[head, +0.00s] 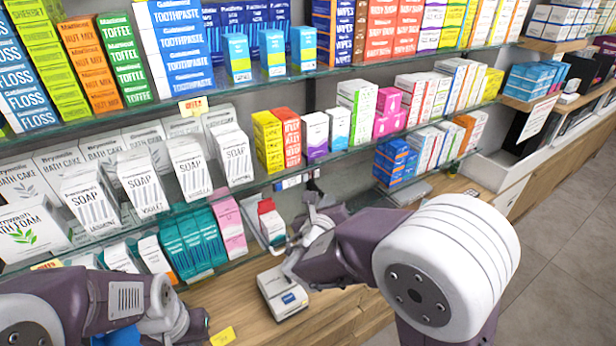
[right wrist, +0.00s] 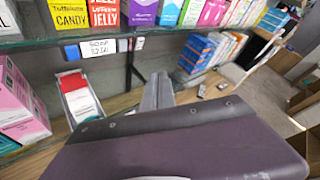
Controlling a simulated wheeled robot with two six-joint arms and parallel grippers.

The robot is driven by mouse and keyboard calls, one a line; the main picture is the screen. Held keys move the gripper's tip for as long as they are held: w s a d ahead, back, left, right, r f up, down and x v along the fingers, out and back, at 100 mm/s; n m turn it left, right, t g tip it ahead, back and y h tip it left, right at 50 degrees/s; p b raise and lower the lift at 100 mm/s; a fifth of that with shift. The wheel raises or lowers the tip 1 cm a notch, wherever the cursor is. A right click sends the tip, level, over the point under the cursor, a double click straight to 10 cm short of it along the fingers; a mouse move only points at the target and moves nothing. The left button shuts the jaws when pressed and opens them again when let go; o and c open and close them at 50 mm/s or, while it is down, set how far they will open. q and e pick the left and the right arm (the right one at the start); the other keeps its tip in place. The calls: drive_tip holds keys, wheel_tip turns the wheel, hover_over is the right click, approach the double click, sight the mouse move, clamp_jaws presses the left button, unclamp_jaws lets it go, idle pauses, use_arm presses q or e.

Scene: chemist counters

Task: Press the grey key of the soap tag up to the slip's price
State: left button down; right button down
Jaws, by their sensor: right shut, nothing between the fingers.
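The soap tag (right wrist: 103,47) is a small white label reading SOAP with a price below it, too small to read surely. It hangs on the shelf's front edge, with a grey key (right wrist: 139,43) at its right end and a dark blue-framed piece (right wrist: 62,51) at its left. In the head view the tag (head: 291,182) is small, beside my right gripper (head: 314,200). The right gripper (right wrist: 158,90) is shut and empty, below and right of the key, apart from it in the picture. My left gripper (head: 182,325) is low at left; its fingers are unclear.
White soap boxes (head: 190,165) and other cartons fill the glass shelves. A white device (head: 283,294) stands on the wooden counter under my right arm. A red-and-white carton (right wrist: 77,97) stands beneath the tag. Open floor (head: 575,210) lies to the right.

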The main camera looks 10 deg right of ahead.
sight(305, 177)
drive_tip(key=w+a+p, duration=0.1)
drive_tip(key=w+a, duration=0.1)
drive_tip(key=w, duration=0.4)
drive_tip(key=shift+a, duration=0.4)
drive_tip(key=shift+s+a+r, duration=0.1)
drive_tip(key=shift+a+r, duration=0.05)
drive_tip(key=shift+r, duration=0.05)
drive_tip(key=shift+f, duration=0.1)
idle(1.4)
drive_tip(key=shift+w+a, duration=0.1)
drive_tip(key=shift+w, duration=0.35)
